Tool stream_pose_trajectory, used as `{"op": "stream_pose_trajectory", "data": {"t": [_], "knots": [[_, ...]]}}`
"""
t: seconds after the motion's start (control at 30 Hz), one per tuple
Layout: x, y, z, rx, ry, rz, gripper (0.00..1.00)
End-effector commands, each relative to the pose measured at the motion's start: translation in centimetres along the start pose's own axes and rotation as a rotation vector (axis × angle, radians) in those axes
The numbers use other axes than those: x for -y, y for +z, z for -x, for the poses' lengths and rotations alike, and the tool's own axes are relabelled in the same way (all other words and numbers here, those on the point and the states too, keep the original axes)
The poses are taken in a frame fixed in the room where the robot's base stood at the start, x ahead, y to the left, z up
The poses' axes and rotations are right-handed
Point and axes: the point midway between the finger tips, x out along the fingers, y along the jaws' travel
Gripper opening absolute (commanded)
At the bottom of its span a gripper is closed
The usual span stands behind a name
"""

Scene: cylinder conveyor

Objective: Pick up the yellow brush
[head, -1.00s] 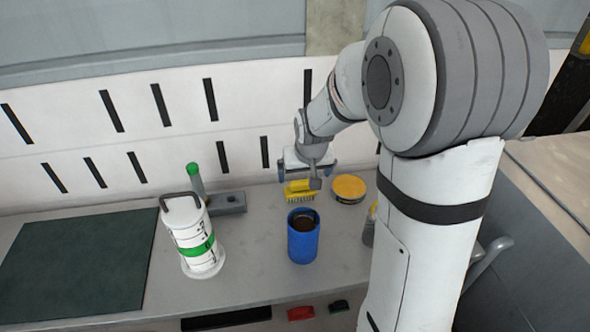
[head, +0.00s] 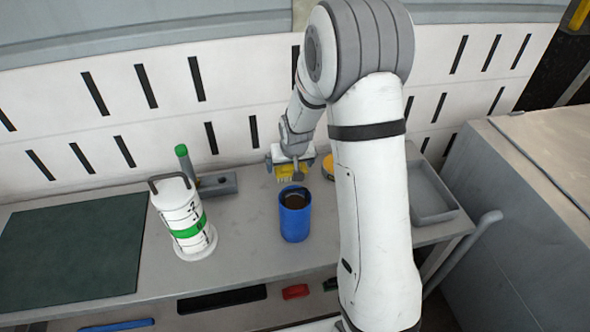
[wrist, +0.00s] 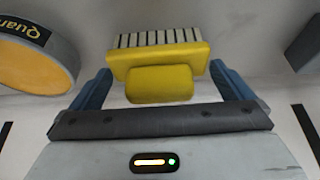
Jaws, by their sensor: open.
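The yellow brush (wrist: 158,62) lies on the grey bench, its pale bristles pointing away from my gripper in the wrist view. In the head view the brush (head: 287,172) shows behind the blue cup, partly covered by my gripper. My gripper (head: 290,163) is open around the brush end. In the wrist view its blue fingers (wrist: 163,82) stand on either side of the yellow handle, with a gap on both sides. The brush is not gripped.
A blue cup (head: 294,222) with dark contents stands just in front of the brush. A yellow-topped round tin (wrist: 35,60) is close beside my gripper. A white canister with a green band (head: 184,222) and a green-topped grey device (head: 217,184) stand left. A grey tray (head: 432,208) is right.

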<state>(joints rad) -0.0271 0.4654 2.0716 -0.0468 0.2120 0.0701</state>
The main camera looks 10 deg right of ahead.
Motion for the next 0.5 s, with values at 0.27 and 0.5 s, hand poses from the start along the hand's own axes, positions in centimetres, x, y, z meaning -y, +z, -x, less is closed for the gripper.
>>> {"op": "stream_pose_trajectory", "data": {"t": [0.27, 0.5], "knots": [[-0.04, -0.01, 0.04, 0.0, 0.0, 0.0, 0.9], [-0.06, -0.01, 0.06, 0.0, 0.0, 0.0, 0.71]]}}
